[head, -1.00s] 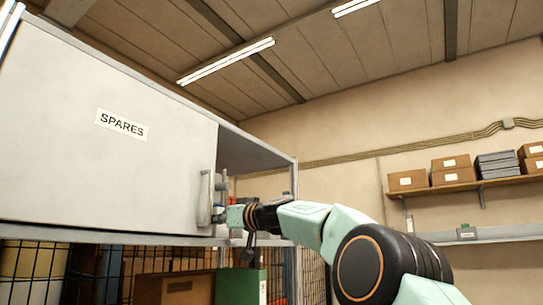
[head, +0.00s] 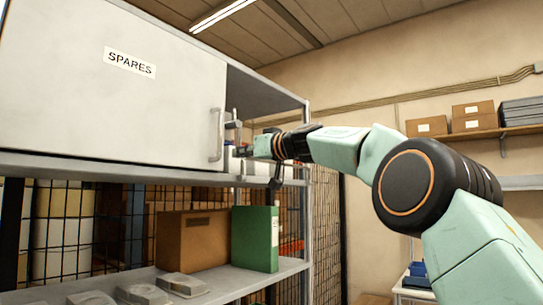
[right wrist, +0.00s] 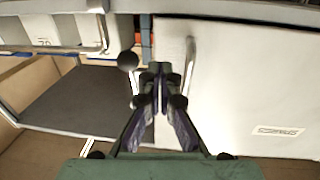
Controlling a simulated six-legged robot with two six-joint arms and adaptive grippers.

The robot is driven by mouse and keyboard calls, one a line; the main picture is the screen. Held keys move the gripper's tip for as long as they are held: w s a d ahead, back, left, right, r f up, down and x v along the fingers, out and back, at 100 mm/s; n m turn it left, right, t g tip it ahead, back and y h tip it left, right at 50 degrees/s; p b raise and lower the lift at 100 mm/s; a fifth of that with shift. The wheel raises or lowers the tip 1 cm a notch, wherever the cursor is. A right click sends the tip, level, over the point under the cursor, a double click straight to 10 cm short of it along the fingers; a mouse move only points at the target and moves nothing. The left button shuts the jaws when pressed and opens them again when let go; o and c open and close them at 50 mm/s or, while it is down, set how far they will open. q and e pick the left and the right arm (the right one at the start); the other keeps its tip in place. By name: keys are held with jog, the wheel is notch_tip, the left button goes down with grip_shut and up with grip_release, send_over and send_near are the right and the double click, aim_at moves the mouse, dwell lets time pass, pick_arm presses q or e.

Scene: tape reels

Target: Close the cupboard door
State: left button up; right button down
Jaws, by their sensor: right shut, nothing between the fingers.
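The cupboard door (head: 110,90) is a flat pale grey panel labelled SPARES, in the head view's upper left. Its vertical bar handle (head: 217,135) is near its right edge. A dark opening (head: 262,92) shows to the right of the door. My right gripper (head: 236,146) is at that edge, just right of the handle; I cannot tell whether it touches the door. In the right wrist view the door (right wrist: 250,85) fills the right side, with its handle (right wrist: 190,60) beside my right gripper (right wrist: 160,75). The fingers are together and empty. My left gripper is not in view.
Below the cupboard, a shelf (head: 235,283) holds a brown box (head: 185,240), a green binder (head: 255,238) and several grey items (head: 145,294). Wire mesh stands behind. A wall shelf (head: 520,130) with boxes is at the far right.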

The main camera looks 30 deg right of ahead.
jog(key=b+v, duration=0.4)
jog(key=v, duration=0.4)
jog(key=shift+d+f, duration=0.2)
jog(key=shift+d, duration=0.25)
jog(key=shift+w, duration=0.15)
